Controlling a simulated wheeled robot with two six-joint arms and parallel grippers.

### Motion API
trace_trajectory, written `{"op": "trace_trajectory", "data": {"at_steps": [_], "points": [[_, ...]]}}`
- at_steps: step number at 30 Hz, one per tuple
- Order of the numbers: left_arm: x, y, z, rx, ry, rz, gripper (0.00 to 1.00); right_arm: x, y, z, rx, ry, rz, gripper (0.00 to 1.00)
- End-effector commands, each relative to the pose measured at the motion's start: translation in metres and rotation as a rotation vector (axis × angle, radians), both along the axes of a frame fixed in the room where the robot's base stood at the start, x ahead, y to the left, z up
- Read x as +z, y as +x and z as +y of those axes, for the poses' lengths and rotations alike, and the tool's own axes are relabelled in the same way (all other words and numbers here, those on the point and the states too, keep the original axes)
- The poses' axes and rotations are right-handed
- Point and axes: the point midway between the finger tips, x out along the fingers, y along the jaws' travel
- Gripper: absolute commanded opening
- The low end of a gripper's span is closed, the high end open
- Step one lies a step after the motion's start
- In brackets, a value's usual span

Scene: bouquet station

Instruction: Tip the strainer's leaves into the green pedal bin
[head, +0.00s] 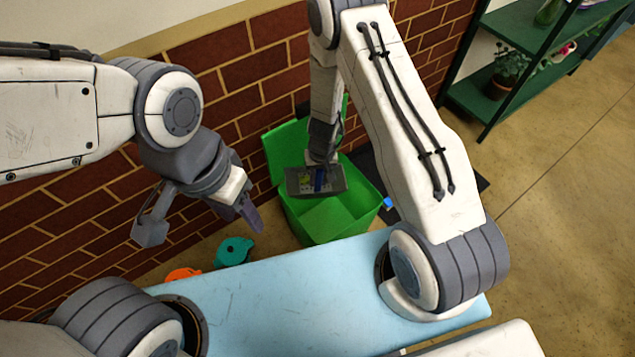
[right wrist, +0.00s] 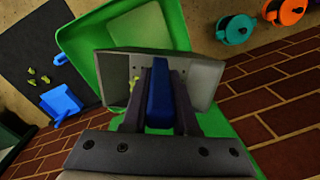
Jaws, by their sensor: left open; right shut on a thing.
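The green pedal bin (head: 335,222) stands on the floor beyond the blue table with its lid (head: 287,150) up. The grey strainer (head: 297,186) is above the bin's opening, apparently tilted. A few yellow-green bits, likely leaves (head: 305,177), show at it; how many it holds is unclear. My right gripper (head: 322,158) is shut on the strainer's blue handle (right wrist: 158,98). In the right wrist view the strainer (right wrist: 125,66) is in front of the fingers, with the bin (right wrist: 83,45) behind it. My left gripper (head: 250,212) is open and empty, left of the bin.
A teal can-like object (head: 234,251) and an orange one (head: 183,274) are on the floor left of the bin. A dark mat (right wrist: 25,50) holds several leaf bits and a blue scoop-like object (right wrist: 60,102). A brick wall stands behind; a green shelf (head: 510,70) is at right.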

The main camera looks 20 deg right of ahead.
Motion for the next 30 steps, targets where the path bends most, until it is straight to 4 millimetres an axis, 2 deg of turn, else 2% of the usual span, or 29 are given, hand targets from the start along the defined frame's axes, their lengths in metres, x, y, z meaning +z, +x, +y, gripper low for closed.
{"op": "trace_trajectory", "data": {"at_steps": [1,30], "points": [[-0.011,0.0,0.0,0.0,0.0,0.0,0.5,-0.005,0.0,-0.001,-0.001,0.004,-0.002,0.0],[-0.108,0.0,0.0,0.0,0.0,0.0,0.5,-0.017,-0.004,-0.015,-0.005,0.147,-0.021,0.0]]}}
